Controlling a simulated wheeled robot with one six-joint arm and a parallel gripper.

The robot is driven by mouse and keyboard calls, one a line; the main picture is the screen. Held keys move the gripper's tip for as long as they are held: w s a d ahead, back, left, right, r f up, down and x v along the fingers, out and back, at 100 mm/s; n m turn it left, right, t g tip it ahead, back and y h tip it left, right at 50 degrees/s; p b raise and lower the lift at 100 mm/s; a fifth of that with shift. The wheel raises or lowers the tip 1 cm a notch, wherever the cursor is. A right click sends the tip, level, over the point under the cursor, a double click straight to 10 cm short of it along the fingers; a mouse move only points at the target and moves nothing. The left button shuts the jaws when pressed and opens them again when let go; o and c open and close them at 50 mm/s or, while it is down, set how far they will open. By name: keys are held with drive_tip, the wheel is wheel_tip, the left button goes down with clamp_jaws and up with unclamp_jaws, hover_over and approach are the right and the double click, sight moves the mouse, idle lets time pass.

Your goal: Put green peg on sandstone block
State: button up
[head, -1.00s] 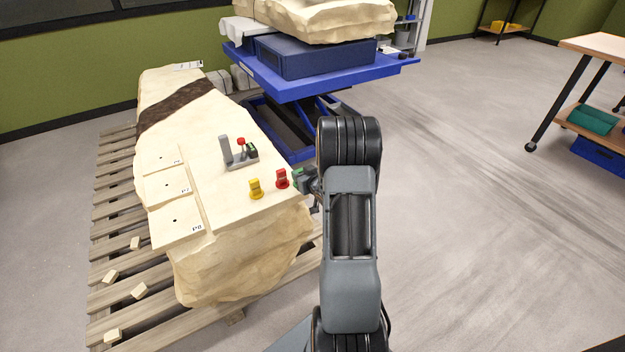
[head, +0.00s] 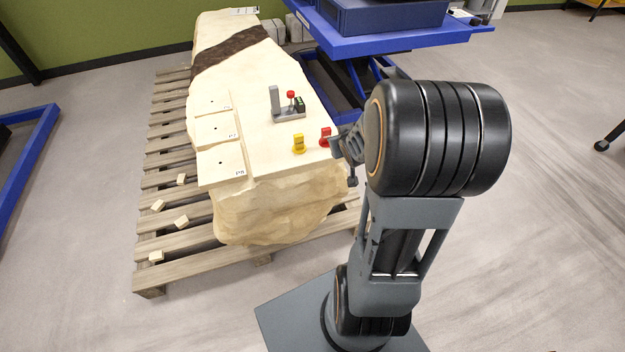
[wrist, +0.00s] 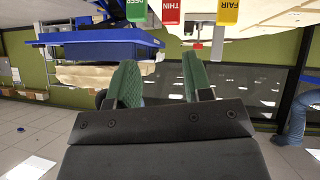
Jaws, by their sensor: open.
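The sandstone block (head: 265,185) is a long pale slab with a dark band, lying on a wooden pallet. A yellow peg (head: 298,143) and a red peg (head: 325,137) stand on its near right part. The green peg is hidden in the head view; in the upside-down wrist view the green peg (wrist: 136,10), labelled DEEP, shows at the top edge beside the red THIN peg (wrist: 170,12) and the yellow FAIR peg (wrist: 228,11). My gripper (wrist: 160,65) is open and empty, its green-padded fingers apart from the pegs. In the head view it is beside the red peg, partly covered by my arm.
A grey stand (head: 290,113) with an upright post, a red knob and a dark green-topped piece sits on the block. Several flat tiles with holes (head: 222,160) lie along its left side. A blue lift table (head: 395,40) stands behind right. Small chips lie on the pallet (head: 150,275).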

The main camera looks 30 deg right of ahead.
drive_tip(key=s+a+r+g+y, duration=0.1)
drive_tip(key=s+a+r+g, duration=0.2)
drive_tip(key=s+a, duration=0.3)
drive_tip(key=s+a+r+n+g+y, duration=0.1)
drive_tip(key=s+a+r+g+y, duration=0.1)
drive_tip(key=s+a, duration=0.5)
drive_tip(key=a+r+g, duration=0.1)
drive_tip(key=a, duration=0.4)
drive_tip(key=shift+s+g, duration=0.2)
drive_tip(key=shift+g, duration=0.1)
drive_tip(key=shift+s+a+y, duration=0.1)
drive_tip(key=shift+s+y, duration=0.2)
drive_tip(key=shift+s, duration=0.1)
drive_tip(key=shift+c, duration=0.3)
drive_tip(key=shift+a, duration=0.1)
